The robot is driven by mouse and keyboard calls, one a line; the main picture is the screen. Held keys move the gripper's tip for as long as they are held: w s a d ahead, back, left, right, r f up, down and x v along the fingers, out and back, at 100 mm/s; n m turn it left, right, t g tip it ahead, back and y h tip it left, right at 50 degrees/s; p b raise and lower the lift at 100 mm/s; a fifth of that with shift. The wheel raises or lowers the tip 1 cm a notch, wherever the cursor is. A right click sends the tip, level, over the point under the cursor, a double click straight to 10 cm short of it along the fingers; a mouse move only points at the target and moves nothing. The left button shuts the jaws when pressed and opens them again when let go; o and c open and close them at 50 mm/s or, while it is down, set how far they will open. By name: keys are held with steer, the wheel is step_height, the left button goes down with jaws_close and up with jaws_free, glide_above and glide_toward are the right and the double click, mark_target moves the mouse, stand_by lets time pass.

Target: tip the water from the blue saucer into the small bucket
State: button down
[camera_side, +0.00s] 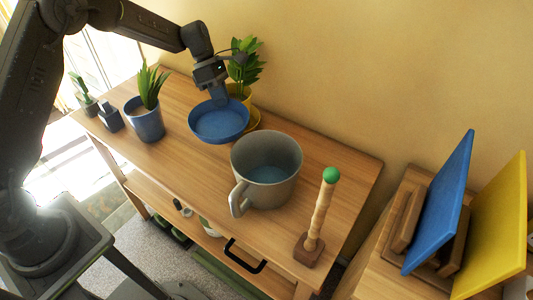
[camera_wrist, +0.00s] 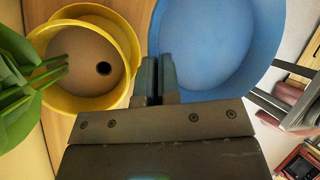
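The blue saucer (camera_side: 219,121) is a shallow round bowl beside the yellow plant pot. It also fills the upper right of the wrist view (camera_wrist: 215,45). A smooth, slightly paler blue area shows inside it; I cannot tell how much water that is. My gripper (camera_side: 222,98) is shut on the saucer's far rim; its fingers (camera_wrist: 157,80) pinch the rim in the wrist view. The saucer looks near level and seems raised off the table. The small bucket (camera_side: 281,186), grey with a side handle, stands upright to its right, with a bluish surface inside.
A yellow pot (camera_side: 239,91) with a leafy plant stands close behind the saucer. A blue-grey pot (camera_side: 148,125) with a spiky plant is left. A wooden post with a green top (camera_side: 330,175) stands right of the bucket. Blue and yellow boards (camera_side: 440,205) are farther right.

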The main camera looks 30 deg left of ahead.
steer(key=shift+r, duration=0.1)
steer(key=a+r, duration=0.5)
steer(key=a, duration=0.1)
steer(key=shift+w, duration=0.35)
stand_by(1.0)
